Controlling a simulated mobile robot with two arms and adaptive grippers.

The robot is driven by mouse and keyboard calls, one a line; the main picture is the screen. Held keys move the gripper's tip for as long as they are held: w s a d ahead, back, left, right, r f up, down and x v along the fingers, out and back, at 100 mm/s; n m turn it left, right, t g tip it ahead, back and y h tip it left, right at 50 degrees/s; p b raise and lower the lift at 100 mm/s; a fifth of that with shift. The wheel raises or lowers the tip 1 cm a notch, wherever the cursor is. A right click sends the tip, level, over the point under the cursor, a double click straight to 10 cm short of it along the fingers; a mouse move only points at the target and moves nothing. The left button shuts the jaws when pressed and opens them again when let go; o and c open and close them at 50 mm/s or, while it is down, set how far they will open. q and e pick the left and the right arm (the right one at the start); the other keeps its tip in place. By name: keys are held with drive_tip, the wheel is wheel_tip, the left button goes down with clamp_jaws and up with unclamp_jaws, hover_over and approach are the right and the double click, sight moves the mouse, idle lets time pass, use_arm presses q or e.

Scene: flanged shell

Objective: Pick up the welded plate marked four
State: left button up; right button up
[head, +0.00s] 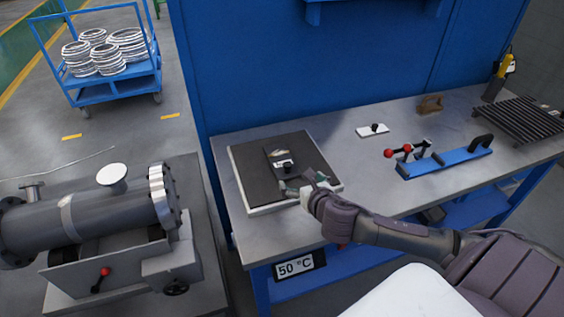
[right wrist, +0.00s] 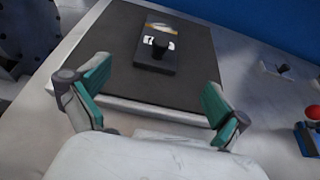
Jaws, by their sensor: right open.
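A dark flat plate (head: 272,155) with a black knob and a pale patch lies on a black-topped slab (head: 253,172) on the workbench. It also shows in the right wrist view (right wrist: 146,66), beyond my fingertips. I cannot read a number on it. My right gripper (head: 306,183) is open and empty over the near part of the slab. Its teal-padded fingers stand wide apart in the right wrist view (right wrist: 153,95), with the knob roughly between their lines. In the head view it partly covers the plate's near right side. My left gripper is not in view.
A white piece with a black knob (head: 365,132) lies behind on the bench (head: 340,147). A blue fixture with red-knobbed clamps (head: 440,164) and a dark slatted rack (head: 515,118) stand to the right. A flanged metal shell (head: 110,215) stands at left; a "50 °C" sign (head: 295,267) hangs in front.

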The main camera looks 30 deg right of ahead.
sight(285, 164)
drive_tip(key=x, duration=1.3)
drive_tip(key=shift+w+p, duration=0.35)
drive_tip(key=shift+w, duration=0.1)
drive_tip(key=shift+s, duration=0.1)
drive_tip(key=shift+c, duration=0.3)
drive_tip(key=c, duration=1.6)
drive_tip(key=shift+r, duration=0.2)
drive_tip(key=shift+c, duration=0.5)
drive_tip(key=shift+r, duration=0.1)
